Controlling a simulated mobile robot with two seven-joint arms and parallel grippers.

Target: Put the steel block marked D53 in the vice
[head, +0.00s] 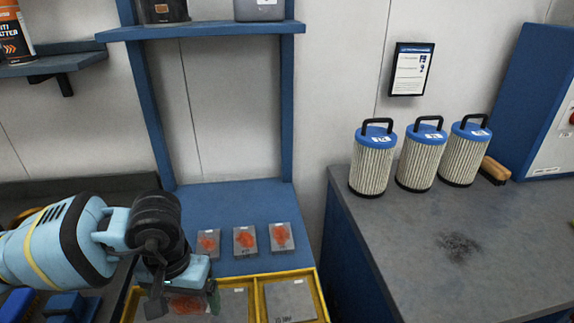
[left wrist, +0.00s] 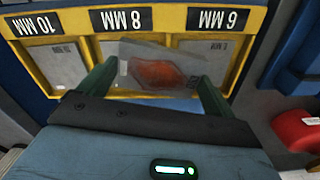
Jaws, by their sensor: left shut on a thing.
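My left gripper (head: 184,298) is over the yellow tray at the lower left of the head view. In the left wrist view its green fingers are shut on a flat grey piece with an orange-red patch (left wrist: 157,73). The held piece (head: 188,306) is partly hidden by the gripper in the head view. It hangs over the tray's middle, 8 MM compartment; I cannot tell whether it touches anything. I can read no D53 mark on any piece, and I see no vice. My right gripper is not in view.
The yellow tray (left wrist: 178,20) has 10 MM, 8 MM and 6 MM labels and grey plates inside. Three similar orange-patched pieces (head: 244,240) lie on the blue surface behind it. Three filter cartridges (head: 421,158) and a wooden-handled brush (head: 495,170) stand on the right bench (head: 390,240).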

